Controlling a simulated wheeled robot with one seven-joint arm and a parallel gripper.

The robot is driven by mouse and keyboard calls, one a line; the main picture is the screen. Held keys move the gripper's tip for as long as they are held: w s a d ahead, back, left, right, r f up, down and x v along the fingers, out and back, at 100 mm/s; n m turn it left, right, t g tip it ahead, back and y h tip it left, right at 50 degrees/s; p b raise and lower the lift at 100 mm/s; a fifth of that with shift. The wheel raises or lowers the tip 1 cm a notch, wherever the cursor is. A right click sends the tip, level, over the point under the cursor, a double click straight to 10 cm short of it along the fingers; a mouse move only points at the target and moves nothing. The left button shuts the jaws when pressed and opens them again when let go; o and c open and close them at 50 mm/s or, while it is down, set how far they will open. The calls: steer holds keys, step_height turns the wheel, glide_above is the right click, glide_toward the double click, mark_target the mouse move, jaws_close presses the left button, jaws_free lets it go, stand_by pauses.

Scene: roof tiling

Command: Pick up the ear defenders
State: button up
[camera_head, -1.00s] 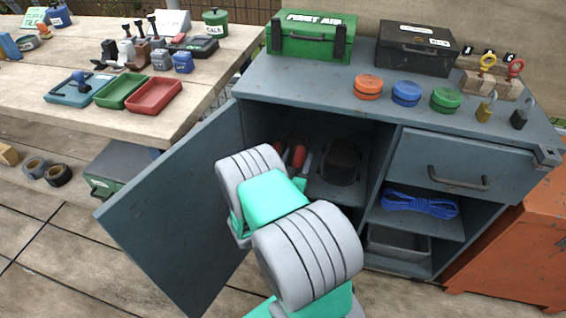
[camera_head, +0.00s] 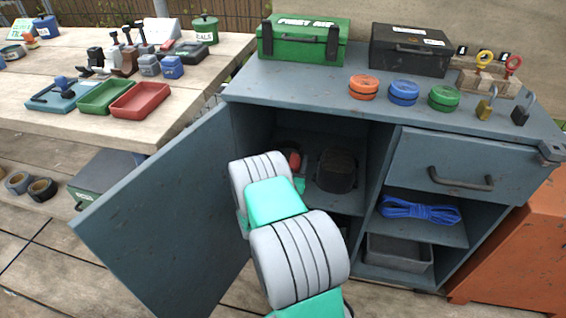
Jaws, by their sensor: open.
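A red thing (camera_head: 293,160), likely the ear defenders, shows in part on the shelf inside the open left compartment of the blue-grey cabinet (camera_head: 240,98). My arm covers much of it, so its full shape is not clear. A dark rounded thing (camera_head: 337,171) sits just right of it on the same shelf. My grey and teal arm reaches up to the compartment opening. My gripper's fingers are hidden behind the arm links, and I cannot see whether they touch anything.
The cabinet door (camera_head: 165,215) stands swung open at the left of my arm. A drawer (camera_head: 462,168) and a shelf with blue rope (camera_head: 418,210) are at the right. A green first aid box (camera_head: 300,42) and several tins stand on top.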

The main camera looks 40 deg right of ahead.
steer(key=shift+c, duration=0.6)
jaws_close()
steer(key=shift+r, duration=0.1)
